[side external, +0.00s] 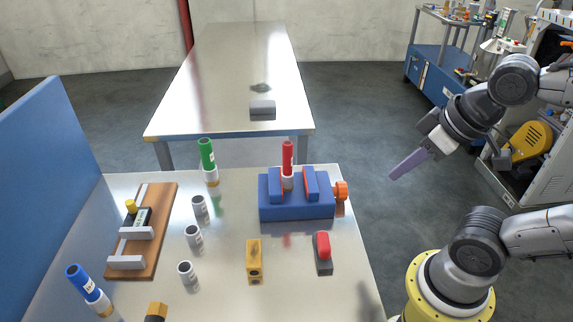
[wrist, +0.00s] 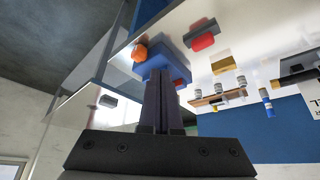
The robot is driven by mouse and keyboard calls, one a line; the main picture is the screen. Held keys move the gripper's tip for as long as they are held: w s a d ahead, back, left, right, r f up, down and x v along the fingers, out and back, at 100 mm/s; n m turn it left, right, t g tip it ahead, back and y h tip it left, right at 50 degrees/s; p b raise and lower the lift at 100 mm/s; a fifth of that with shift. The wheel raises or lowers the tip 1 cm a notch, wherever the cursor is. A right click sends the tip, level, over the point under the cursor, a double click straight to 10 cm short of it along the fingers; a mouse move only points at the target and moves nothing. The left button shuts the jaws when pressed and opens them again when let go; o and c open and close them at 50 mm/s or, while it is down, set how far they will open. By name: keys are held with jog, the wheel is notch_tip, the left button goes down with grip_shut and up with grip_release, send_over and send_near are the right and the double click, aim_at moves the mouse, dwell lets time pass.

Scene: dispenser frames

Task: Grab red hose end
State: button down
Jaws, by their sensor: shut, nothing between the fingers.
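The red hose end (side external: 288,158) stands upright, with a white-banded lower part, between the jaws of a blue vise (side external: 296,211). The vise has an orange knob (side external: 341,191) on its right. My gripper (side external: 394,176) is shut and empty, in the air right of the table and apart from the vise, pointing down and left. In the wrist view my gripper's fingers (wrist: 160,75) are together, in front of part of the blue vise (wrist: 181,65); the orange knob (wrist: 140,52) shows beside it. I cannot make out the red hose end in the wrist view.
A green tube (side external: 207,160) and a blue tube (side external: 84,284) stand at the left, with several small grey cylinders (side external: 194,238) between. A yellow block (side external: 254,260) and a red-topped block (side external: 323,252) sit before the vise. A wooden board (side external: 158,208) lies left.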

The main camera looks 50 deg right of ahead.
jog(key=c, duration=0.6)
grip_release()
